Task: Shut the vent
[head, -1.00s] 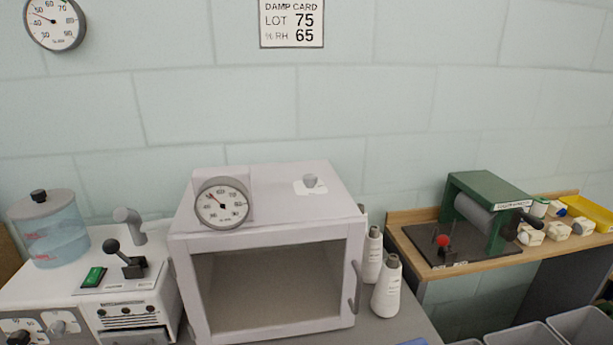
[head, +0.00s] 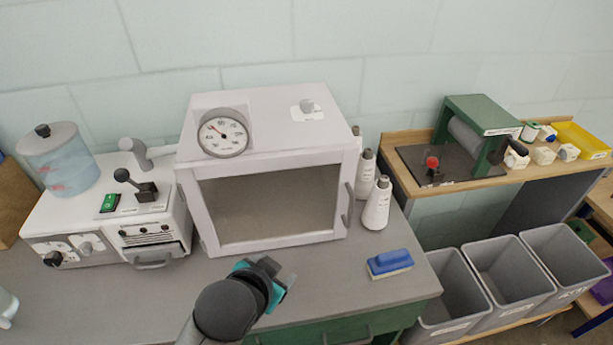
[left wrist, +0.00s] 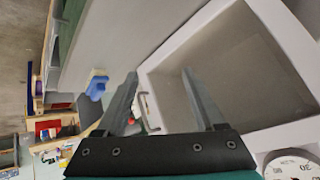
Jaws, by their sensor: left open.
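A white cabinet (head: 345,150) with a windowed door stands on the grey bench. On its top is a small grey knob on a white plate (head: 307,107), which looks like the vent; its setting is too small to tell. My left gripper (head: 275,275) is in front of the cabinet, low and apart from the knob. In the left wrist view its two fingers (left wrist: 160,72) are spread and empty, with the cabinet window (left wrist: 250,70) beyond. The knob is not seen in the left wrist view. My right gripper is not in view.
A dial gauge (head: 223,134) sits on the cabinet top's left. A control unit with a black lever (head: 145,190) stands left. White bottles (head: 377,205) stand close right of the cabinet. Grey bins (head: 510,268) are lower right.

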